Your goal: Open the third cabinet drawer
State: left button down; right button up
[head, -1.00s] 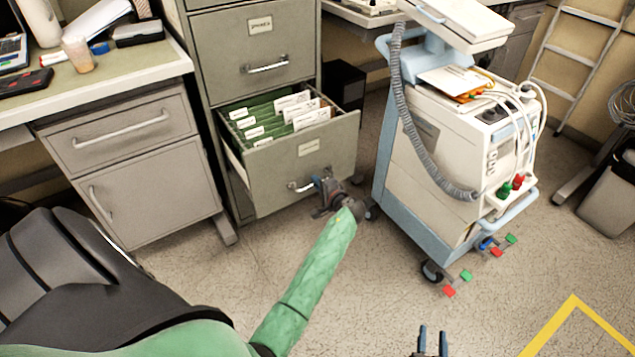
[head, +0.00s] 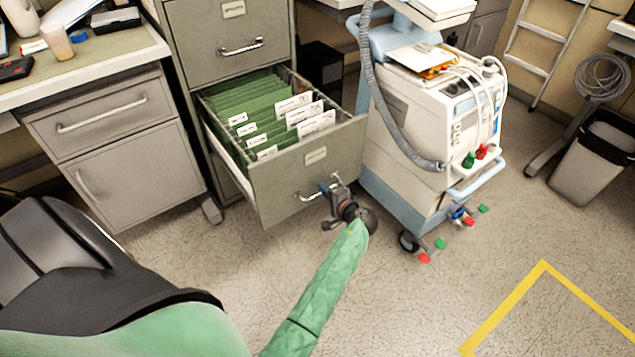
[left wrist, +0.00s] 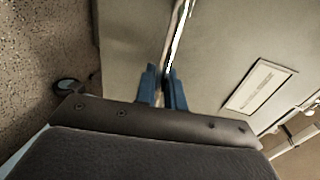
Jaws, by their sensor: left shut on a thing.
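The filing cabinet's drawer (head: 278,186) is pulled well out in the head view, with green hanging files (head: 262,105) and white tabs inside. Its front carries a label and a metal bar handle (head: 312,196). My left gripper (head: 330,188) is shut on the right part of this handle. In the left wrist view, its blue fingers (left wrist: 162,84) close around the handle bar (left wrist: 178,40), against the drawer front (left wrist: 225,45). My right gripper is not in view.
A closed drawer (head: 228,45) sits above the open one. A white and blue medical cart (head: 415,150) stands close to the right of the drawer. A desk with a grey side cabinet (head: 125,165) is at the left. The floor (head: 420,310) in front is clear.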

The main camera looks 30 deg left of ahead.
pick_arm(q)
jog(key=shift+f+v, duration=0.2)
jog(key=shift+v, duration=0.75)
jog(key=shift+f+v, duration=0.2)
jog(key=shift+v, duration=0.7)
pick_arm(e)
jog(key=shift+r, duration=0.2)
pick_arm(q)
jog(key=c, duration=1.6)
grip_release()
